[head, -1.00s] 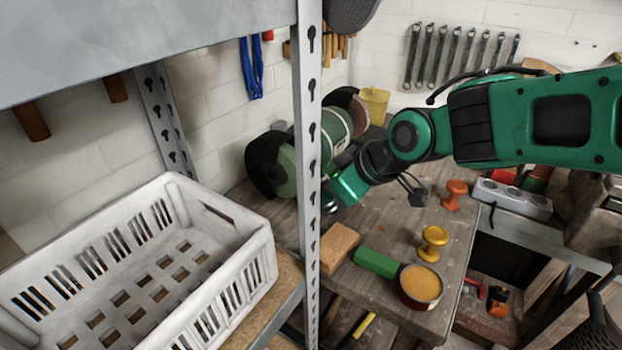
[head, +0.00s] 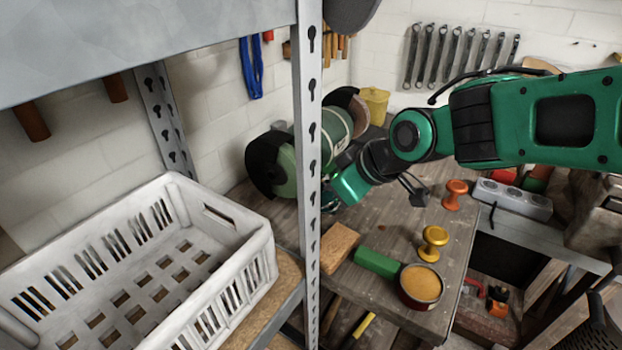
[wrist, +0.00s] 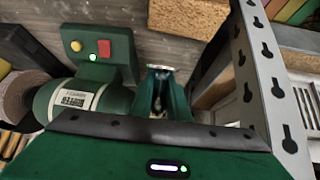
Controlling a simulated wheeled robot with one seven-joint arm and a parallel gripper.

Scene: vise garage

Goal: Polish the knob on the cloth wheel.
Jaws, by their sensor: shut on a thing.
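My gripper (head: 331,201) is at the bench in front of the green buffer (head: 334,130), partly hidden by the shelf post. In the wrist view, its green fingers (wrist: 160,98) are shut on a small shiny metal piece, seemingly the knob (wrist: 160,69); only its rim shows. The buffer body (wrist: 68,103) lies just left of the fingers. A tan-brown wheel (head: 357,112) is on its far end and also shows in the wrist view (wrist: 17,96). A dark guard (head: 264,166) covers the near end. Contact between knob and wheel cannot be seen.
The switch box (wrist: 98,52) has a lit green lamp. A wooden block (head: 338,246), green bar (head: 377,262), round tin (head: 420,286), yellow knob (head: 434,242) and orange knob (head: 454,194) lie on the bench. The shelf post (head: 309,150) and white crate (head: 225,300) stand close left.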

